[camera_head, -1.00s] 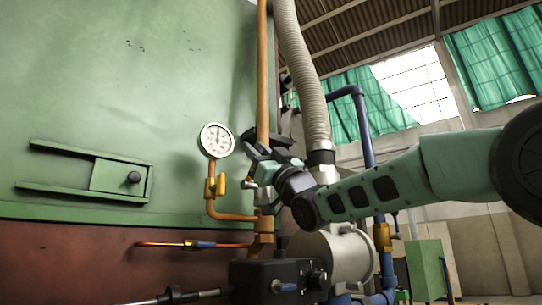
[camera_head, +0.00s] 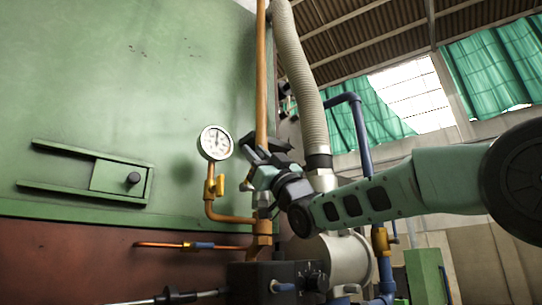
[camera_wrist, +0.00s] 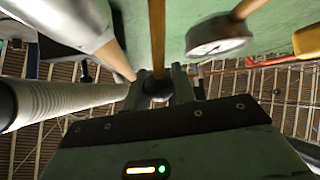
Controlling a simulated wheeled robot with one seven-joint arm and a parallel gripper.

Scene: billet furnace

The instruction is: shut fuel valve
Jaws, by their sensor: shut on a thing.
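My gripper (camera_head: 262,160) is at the vertical orange pipe (camera_head: 261,85), just right of the round pressure gauge (camera_head: 216,142). In the wrist view my gripper (camera_wrist: 165,85) has its two fingers closed around a dark rounded piece (camera_wrist: 158,90) in front of the orange pipe (camera_wrist: 157,35). This piece appears to be the fuel valve's handle; most of it is hidden by the fingers. In the head view, my gripper and wrist cover the valve.
A ribbed hose (camera_head: 303,85) and blue pipe (camera_head: 362,135) stand right of the gripper. The green furnace wall (camera_head: 110,70) is behind. A black box (camera_head: 262,277) is below.

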